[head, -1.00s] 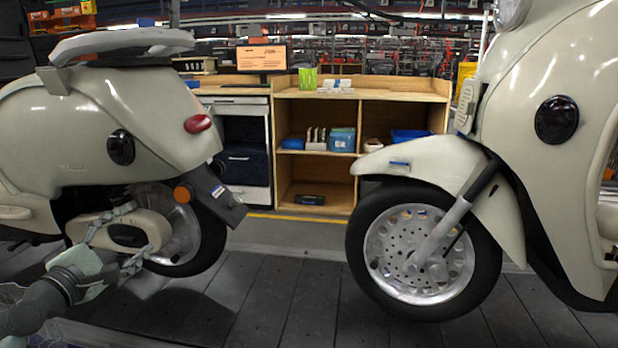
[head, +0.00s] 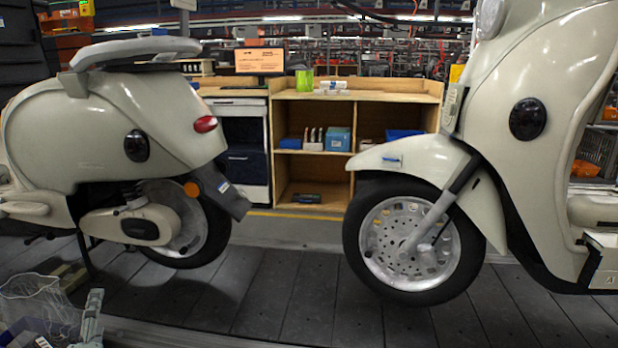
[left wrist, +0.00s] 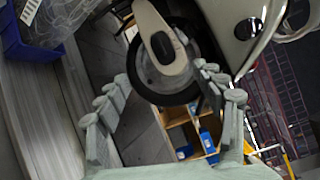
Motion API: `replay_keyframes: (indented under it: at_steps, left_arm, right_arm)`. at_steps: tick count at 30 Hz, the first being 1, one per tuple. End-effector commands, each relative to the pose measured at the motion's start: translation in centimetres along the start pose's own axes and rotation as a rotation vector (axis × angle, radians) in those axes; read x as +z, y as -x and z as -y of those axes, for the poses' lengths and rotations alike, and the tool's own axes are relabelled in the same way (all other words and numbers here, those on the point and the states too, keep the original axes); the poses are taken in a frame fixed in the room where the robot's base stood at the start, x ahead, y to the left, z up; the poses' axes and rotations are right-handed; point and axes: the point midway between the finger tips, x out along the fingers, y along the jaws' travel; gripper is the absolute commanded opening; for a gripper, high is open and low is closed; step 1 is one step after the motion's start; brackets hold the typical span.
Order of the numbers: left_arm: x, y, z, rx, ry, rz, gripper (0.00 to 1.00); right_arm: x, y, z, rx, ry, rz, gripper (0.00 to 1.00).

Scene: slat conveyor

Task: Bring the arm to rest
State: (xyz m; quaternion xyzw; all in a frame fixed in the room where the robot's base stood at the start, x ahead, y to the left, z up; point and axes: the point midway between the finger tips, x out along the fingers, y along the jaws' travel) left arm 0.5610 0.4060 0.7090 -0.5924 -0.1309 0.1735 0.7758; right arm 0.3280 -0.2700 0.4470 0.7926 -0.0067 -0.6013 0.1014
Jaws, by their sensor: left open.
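My left gripper (head: 92,318) shows at the lower left of the head view, low in front of the conveyor edge and apart from the left scooter (head: 115,130). Only part of it shows, and most of its arm is out of the picture. In the left wrist view, its two jointed grey fingers (left wrist: 160,75) are spread with nothing between them. The rear wheel (left wrist: 180,80) of a scooter shows beyond the fingers. My right gripper is not in view.
Another cream scooter (head: 440,165) stands at the right on the dark slat conveyor (head: 290,290). A mesh basket (head: 40,305) is beside my left gripper. A blue bin (left wrist: 35,38) shows in the left wrist view. A wooden shelf unit (head: 310,180) stands behind the conveyor.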

Motion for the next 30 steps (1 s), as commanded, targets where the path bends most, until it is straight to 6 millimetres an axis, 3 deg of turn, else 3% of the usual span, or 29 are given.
replay_keyframes:
  at_steps: [1, 3, 6, 9, 12, 15, 19, 22, 30]
  left_arm:
    - [-0.3, 1.4, -3.4, 0.122, 0.157, 0.017, 0.68]
    - [-1.1, 3.8, -8.2, 0.294, 0.368, 0.057, 0.68]
    - [-2.9, 8.1, -14.3, 0.535, 0.614, 0.131, 0.68]
    - [-4.9, 13.3, -19.3, 0.767, 0.805, 0.222, 0.68]
    - [-6.8, 18.5, -22.6, 0.966, 0.939, 0.317, 0.68]
    - [-8.3, 22.8, -24.5, 1.118, 1.022, 0.396, 0.68]
    - [-9.3, 26.0, -25.5, 1.228, 1.072, 0.461, 0.68]
    - [-9.6, 26.9, -25.8, 1.258, 1.085, 0.48, 0.68]
    - [-9.6, 26.9, -25.8, 1.258, 1.085, 0.48, 0.68]
  right_arm:
    - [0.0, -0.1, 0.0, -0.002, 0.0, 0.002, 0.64]
    - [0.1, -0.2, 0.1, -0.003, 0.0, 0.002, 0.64]
    - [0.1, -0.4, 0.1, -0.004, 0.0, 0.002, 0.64]
    - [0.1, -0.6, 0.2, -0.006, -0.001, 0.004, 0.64]
    - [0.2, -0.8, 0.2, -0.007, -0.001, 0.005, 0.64]
    - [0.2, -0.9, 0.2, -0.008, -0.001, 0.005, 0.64]
    - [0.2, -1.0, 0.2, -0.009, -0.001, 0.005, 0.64]
    - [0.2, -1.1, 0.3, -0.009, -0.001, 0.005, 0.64]
    - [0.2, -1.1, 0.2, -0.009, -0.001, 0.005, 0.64]
